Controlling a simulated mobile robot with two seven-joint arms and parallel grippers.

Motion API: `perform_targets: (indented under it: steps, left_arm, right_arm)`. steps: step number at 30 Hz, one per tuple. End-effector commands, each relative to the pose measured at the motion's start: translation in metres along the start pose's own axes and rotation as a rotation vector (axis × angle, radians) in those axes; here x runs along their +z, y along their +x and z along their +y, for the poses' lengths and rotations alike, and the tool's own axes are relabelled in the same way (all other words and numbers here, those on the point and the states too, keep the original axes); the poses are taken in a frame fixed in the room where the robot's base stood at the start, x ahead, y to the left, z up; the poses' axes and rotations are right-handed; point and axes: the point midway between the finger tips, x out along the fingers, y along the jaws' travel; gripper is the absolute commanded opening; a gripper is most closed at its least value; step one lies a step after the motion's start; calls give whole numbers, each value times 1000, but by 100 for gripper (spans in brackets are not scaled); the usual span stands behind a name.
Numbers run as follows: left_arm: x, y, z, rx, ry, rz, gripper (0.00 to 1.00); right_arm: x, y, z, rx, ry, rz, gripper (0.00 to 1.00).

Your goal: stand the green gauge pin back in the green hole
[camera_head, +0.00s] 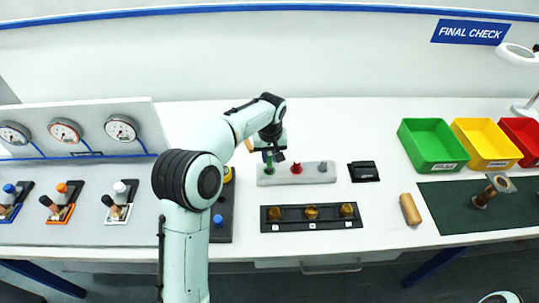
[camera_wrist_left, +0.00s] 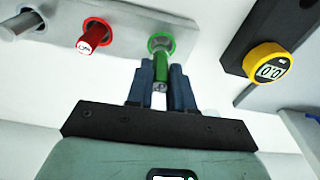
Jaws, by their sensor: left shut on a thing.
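The green gauge pin (camera_wrist_left: 161,68) is between the fingers of my left gripper (camera_wrist_left: 161,88), which is shut on it. In the left wrist view, the pin's far end overlaps the green-ringed hole (camera_wrist_left: 161,36). I cannot tell how far it is in the hole. The grey gauge block (camera_head: 309,174) lies on the bench in the head view, and my left gripper (camera_head: 269,157) is over its left end. A red pin (camera_wrist_left: 95,35) and a grey pin (camera_wrist_left: 22,24) stand in the block's other holes. My right gripper is not in view.
A black strip with brass pieces (camera_head: 290,226) lies in front of the block. A dark stand with a yellow dial (camera_wrist_left: 268,64) is close beside the green hole. A black box (camera_head: 364,172) and a wooden cylinder (camera_head: 410,209) lie to the right, before coloured bins (camera_head: 433,172).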

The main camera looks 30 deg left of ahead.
Motion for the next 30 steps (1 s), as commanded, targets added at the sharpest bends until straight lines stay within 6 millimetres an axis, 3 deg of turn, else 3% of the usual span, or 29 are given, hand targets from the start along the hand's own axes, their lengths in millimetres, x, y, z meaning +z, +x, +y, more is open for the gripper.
perform_targets:
  steps: [30]
  left_arm:
    - [3,21,-1,-1,-1,-1,0]
  right_arm:
    - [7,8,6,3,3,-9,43]
